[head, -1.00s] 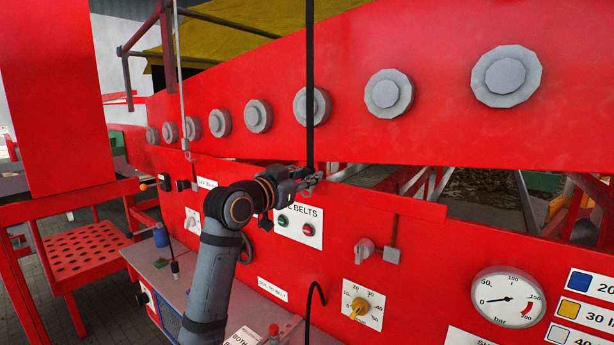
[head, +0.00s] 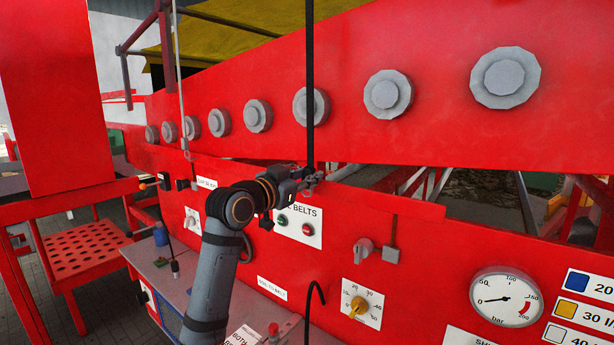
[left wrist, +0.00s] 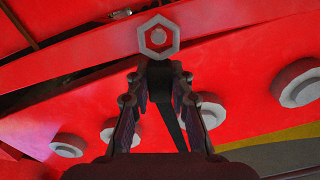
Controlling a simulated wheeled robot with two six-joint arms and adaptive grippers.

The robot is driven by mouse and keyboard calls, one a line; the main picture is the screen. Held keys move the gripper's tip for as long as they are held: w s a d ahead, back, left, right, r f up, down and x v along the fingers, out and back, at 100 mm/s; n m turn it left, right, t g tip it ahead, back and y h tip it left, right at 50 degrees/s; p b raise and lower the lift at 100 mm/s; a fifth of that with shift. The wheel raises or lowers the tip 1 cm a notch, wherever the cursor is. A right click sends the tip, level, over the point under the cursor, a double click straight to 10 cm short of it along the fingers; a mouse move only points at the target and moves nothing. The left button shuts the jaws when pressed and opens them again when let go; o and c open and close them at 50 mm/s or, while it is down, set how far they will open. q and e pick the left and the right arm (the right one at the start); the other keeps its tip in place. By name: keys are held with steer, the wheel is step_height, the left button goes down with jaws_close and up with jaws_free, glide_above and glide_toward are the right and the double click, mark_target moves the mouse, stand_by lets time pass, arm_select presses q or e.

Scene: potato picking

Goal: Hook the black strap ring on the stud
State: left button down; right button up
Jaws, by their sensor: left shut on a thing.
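The black strap (head: 310,90) hangs down from above the picture to my left gripper (head: 312,180). The gripper is shut on the strap's lower end, in front of the red panel. In the left wrist view the left gripper (left wrist: 159,85) pinches the dark strap end. A grey six-sided ring (left wrist: 145,38) shows just past its fingertips. A small stud-like piece (left wrist: 158,37) appears inside the ring's opening. I cannot tell whether the ring sits around it or only in front of it. In the head view the fingers hide most of this spot. My right gripper is not in view.
The red wall (head: 430,115) behind has a row of grey rollers (head: 388,93). Below are the belt buttons (head: 297,225), a yellow dial (head: 357,304), a pressure gauge (head: 506,297) and a black hook (head: 315,292). A grey ledge (head: 195,278) lies lower left.

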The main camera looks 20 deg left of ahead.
arm_select(q)
steer(key=shift+p+x, duration=0.4)
steer(key=shift+x, duration=0.7)
steer(key=shift+s+r, duration=0.1)
steer(key=shift+r, duration=0.05)
steer(key=shift+r+p, duration=0.2)
steer(key=shift+p, duration=0.2)
steer(key=c, duration=1.1)
jaws_free()
